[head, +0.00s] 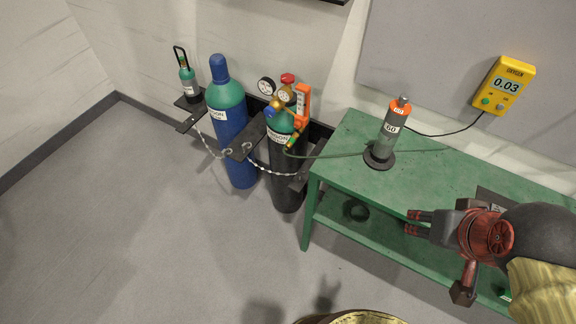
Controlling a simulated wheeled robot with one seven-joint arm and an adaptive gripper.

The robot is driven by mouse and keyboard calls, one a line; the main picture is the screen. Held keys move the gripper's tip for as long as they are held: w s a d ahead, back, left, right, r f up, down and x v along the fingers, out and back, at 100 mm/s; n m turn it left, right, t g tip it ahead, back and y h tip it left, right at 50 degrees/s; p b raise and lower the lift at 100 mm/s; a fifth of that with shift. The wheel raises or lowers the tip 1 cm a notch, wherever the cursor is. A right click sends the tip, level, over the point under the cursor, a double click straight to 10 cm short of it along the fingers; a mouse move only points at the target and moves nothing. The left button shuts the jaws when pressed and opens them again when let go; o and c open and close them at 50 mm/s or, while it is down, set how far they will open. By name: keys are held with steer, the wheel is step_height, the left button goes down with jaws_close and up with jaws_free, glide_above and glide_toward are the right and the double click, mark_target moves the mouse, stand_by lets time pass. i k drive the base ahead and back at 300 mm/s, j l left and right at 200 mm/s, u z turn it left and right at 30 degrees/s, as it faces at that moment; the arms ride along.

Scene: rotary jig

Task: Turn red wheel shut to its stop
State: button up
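The red wheel (288,78) is small and sits on top of the black cylinder with a green shoulder (284,165), near the wall in the middle of the head view. Brass regulator parts, two round gauges (267,86) and an orange flowmeter piece (303,104) crowd around it. My gripper (409,222) is at the right, over the front of the green bench, with its fingers pointing left. A gap shows between the two fingers, and nothing is seen in it. The gripper is well apart from the wheel, to its right and lower in the picture.
The green bench (345,137) bears an upright grey cylinder (387,140) with a hose to the regulator. A blue cylinder (231,125) stands left of the black one, with chains and dark brackets (246,137). A yellow meter (504,85) reads 0.03. Floor at left is clear.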

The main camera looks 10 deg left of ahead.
mark_target(287, 78)
steer(key=i+j+u, duration=0.3)
steer(key=i+j, duration=0.2)
steer(key=i+j+u, duration=0.3)
steer(key=i, duration=0.35)
